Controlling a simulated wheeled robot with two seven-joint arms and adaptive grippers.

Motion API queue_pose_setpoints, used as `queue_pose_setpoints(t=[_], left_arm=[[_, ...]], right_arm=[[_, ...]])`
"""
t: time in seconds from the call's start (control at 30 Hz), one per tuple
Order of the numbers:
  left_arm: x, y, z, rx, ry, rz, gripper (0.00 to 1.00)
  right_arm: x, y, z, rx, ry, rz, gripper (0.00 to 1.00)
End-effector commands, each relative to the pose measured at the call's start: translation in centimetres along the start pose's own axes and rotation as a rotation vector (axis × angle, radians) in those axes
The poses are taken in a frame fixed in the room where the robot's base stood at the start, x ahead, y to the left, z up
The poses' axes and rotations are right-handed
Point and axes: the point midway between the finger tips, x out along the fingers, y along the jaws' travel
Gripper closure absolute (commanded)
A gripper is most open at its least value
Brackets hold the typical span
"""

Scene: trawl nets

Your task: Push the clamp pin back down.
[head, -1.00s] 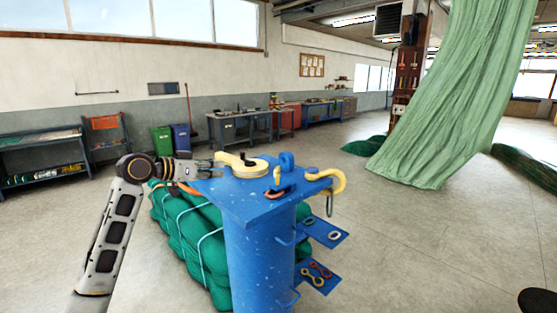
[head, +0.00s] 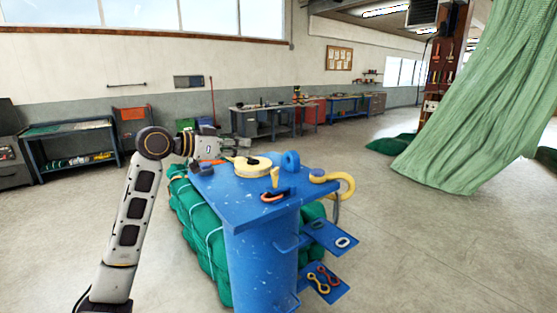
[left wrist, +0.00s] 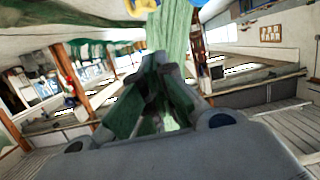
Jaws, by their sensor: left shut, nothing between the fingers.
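The blue pedestal top (head: 230,205) carries a cream round fitting with an arm (head: 252,165), a blue ring (head: 290,162), a small yellow upright piece (head: 275,178) and an orange-red shackle (head: 272,198). A yellow hook (head: 340,182) sits at the right edge. I cannot tell which of these parts is the clamp pin. My left gripper (head: 243,144) is shut and empty, above and behind the left part of the top, apart from the fittings in the picture. Its fingers show in the left wrist view (left wrist: 157,95). My right gripper is not in view.
Blue side shelves (head: 330,238) stick out to the right, with links on them. Green net bundles (head: 197,220) lie behind and left of the pedestal. A green net (head: 455,110) hangs at the right. Workbenches line the far wall.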

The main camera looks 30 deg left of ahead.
Motion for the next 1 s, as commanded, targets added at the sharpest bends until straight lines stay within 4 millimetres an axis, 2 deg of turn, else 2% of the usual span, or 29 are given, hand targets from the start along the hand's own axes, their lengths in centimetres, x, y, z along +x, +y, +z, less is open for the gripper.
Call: queue_pose_setpoints(t=[0.27,0.57,0.77,1.0], left_arm=[[-0.2,0.2,-0.2,0.005,0.001,0.002,1.00],[0.0,0.2,-0.2,0.005,0.001,0.002,1.00],[1.0,0.2,-0.2,0.004,0.000,0.004,1.00],[3.3,0.2,-0.3,0.004,0.000,0.003,1.00]], right_arm=[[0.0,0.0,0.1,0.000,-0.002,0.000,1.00],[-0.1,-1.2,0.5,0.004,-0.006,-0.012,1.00],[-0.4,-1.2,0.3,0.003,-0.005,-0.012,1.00],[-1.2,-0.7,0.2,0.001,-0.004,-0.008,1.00]])
